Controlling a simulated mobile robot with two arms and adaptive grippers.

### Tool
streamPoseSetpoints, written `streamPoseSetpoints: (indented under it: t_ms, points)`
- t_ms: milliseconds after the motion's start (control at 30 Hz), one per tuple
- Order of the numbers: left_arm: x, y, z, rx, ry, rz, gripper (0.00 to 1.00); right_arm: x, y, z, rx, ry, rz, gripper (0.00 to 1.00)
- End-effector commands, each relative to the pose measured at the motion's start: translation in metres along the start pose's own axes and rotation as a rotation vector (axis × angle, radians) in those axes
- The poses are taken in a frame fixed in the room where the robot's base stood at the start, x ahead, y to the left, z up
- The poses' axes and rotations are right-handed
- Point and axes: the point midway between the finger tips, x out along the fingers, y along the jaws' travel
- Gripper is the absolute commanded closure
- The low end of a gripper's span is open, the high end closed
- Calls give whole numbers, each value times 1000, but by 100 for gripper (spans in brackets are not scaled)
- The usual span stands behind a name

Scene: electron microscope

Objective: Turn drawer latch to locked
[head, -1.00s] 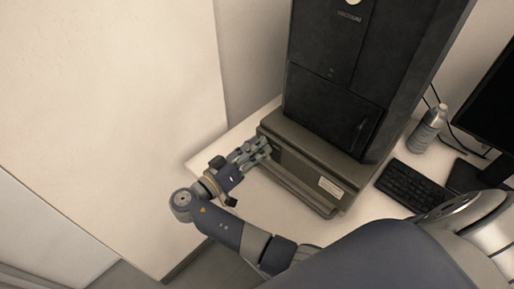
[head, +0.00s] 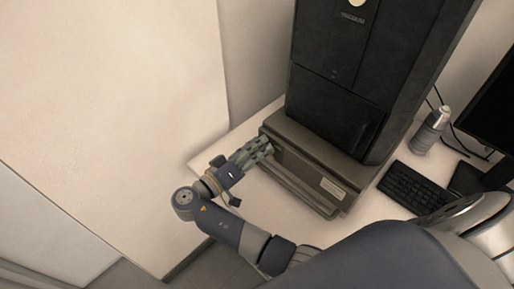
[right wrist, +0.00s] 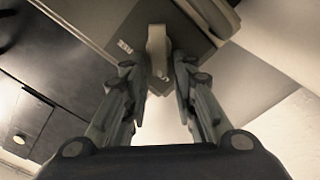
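The drawer latch (right wrist: 157,45) is a small pale lever on the dark drawer front, upright in the right wrist picture. In the head view it is hidden behind my right gripper. My right gripper (head: 262,152) is at the left end of the low drawer unit (head: 315,160) under the black microscope cabinet. In the right wrist view the right gripper (right wrist: 158,75) has one finger on each side of the latch, with its tips close against it; it looks shut on it, though contact is partly hidden. My left gripper is not in view.
The white table (head: 222,137) carries the black cabinet (head: 345,90). A keyboard (head: 413,187), a grey bottle (head: 430,132) and a dark monitor (head: 495,110) stand to its right. A long rail (head: 300,188) runs along the drawer front. A pale wall panel (head: 110,110) fills the left.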

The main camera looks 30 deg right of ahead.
Motion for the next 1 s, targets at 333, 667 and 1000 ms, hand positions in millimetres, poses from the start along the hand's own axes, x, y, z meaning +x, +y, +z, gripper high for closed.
streamPoseSetpoints:
  t_ms: [333, 667, 1000]
  points:
    - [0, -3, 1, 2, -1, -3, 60, 0, 0, 1, 0, -2, -1, 59]
    - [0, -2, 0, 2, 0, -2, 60, 0, 28, -28, 7, -2, -2, 59]
    - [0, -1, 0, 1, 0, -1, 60, 0, 67, -64, 2, -3, 0, 59]
